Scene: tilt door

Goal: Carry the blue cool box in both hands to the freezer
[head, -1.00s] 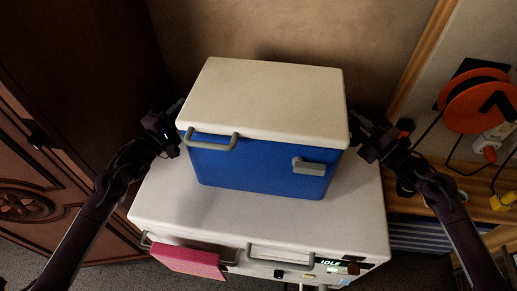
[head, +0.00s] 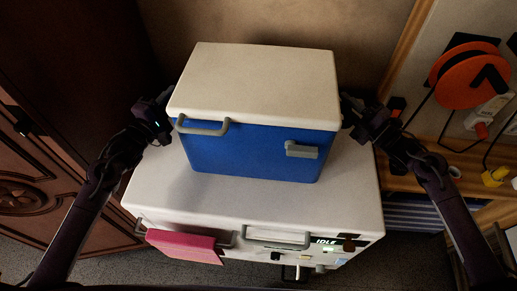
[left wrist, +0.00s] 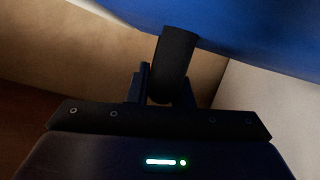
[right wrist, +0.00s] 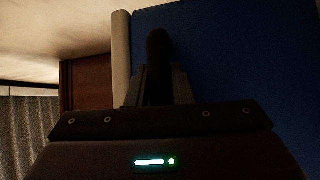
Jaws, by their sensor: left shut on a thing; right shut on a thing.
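The blue cool box (head: 245,152) with its white lid (head: 255,85) is level over the white top of the freezer (head: 235,203); I cannot tell whether its base touches that top. Its lid is shut, with a grey handle and a grey latch on the front. My left gripper (head: 165,112) is shut on a dark grip at the box's left side, shown in the left wrist view (left wrist: 165,88). My right gripper (head: 352,112) is shut on a dark grip at the right side, shown in the right wrist view (right wrist: 157,85). The grips are mostly hidden in the head view.
The freezer's front has grey handles, a pink cloth (head: 185,246) and a display (head: 326,241) reading IDLE. A dark carved wooden door (head: 35,190) stands at the left. An orange cable reel (head: 463,76) and a wooden shelf are at the right. A brown wall is behind.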

